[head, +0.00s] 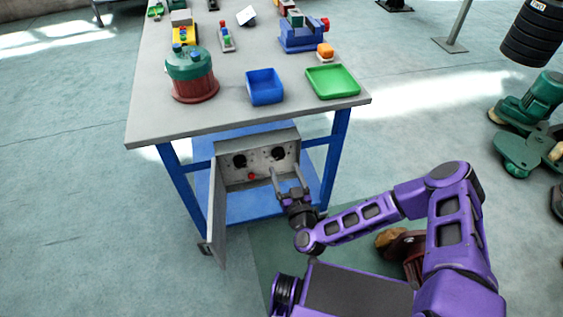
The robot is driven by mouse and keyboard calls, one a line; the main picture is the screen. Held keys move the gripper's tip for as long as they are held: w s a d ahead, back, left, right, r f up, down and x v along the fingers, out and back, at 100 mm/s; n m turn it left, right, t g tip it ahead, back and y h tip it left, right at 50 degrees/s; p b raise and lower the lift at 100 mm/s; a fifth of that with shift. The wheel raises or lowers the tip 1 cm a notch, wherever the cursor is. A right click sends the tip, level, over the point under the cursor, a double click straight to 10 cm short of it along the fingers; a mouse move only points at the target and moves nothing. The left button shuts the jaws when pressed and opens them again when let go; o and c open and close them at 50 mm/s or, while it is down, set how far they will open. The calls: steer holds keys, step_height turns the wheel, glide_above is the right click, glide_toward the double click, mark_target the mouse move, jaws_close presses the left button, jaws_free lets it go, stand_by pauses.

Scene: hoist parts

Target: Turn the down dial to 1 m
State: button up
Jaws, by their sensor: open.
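A grey control box (259,176) is mounted under the front of the workbench. Two round black dials are on its panel, a left dial (239,160) and a right dial (278,153). Their markings are too small to read, so I cannot tell which is the down dial or where either points. My gripper (285,170) is open in front of the right part of the panel, just below the right dial. Its fingers point toward the panel. I see nothing between them, and I cannot tell whether they touch the panel.
The box's door (217,218) hangs open on the left. A red button (251,176) sits low between the dials. The workbench (235,117) carries a blue bin (264,88), a green tray (333,82) and a green-and-red drum (191,75). Blue table legs flank the box.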

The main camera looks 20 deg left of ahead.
mark_target(279, 156)
steer(key=shift+x, duration=2.35)
jaws_close()
steer(key=shift+b, duration=0.3)
steer(key=m+b, duration=0.2)
steer(key=m, duration=0.2)
steer(key=shift+f, duration=0.1)
steer(key=shift+m+b, duration=0.35)
steer(key=shift+m, duration=1.45)
